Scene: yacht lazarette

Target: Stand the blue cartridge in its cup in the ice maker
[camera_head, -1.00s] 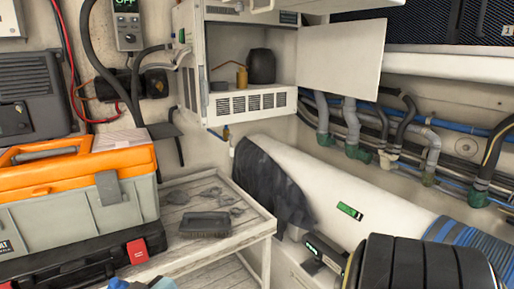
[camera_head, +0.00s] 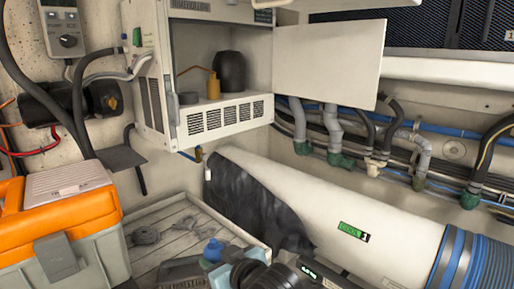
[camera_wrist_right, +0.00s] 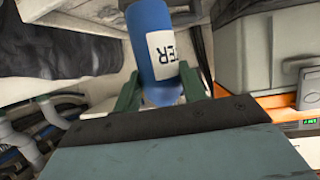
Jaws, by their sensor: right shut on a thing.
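The blue cartridge (camera_wrist_right: 152,25) has a white label with dark lettering. In the right wrist view my right gripper (camera_wrist_right: 160,88) is shut on it, with a green finger on each side. In the head view the cartridge (camera_head: 213,250) shows small at the bottom, over the bench, with my right gripper (camera_head: 222,271) just below it. The ice maker (camera_head: 222,118) is the white cabinet above, with its door (camera_head: 328,58) swung open to the right. Inside are a short grey cup (camera_head: 189,98), a yellow-brown spouted can (camera_head: 213,86) and a dark rounded container (camera_head: 231,70). My left gripper is out of view.
A wooden bench (camera_head: 172,220) holds loose tools (camera_head: 146,236) and a dark case (camera_head: 180,271). An orange and grey toolbox (camera_head: 95,250) stands at left. A large white cylinder (camera_head: 310,212) and pipes (camera_head: 335,125) lie to the right. The space before the cabinet opening looks clear.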

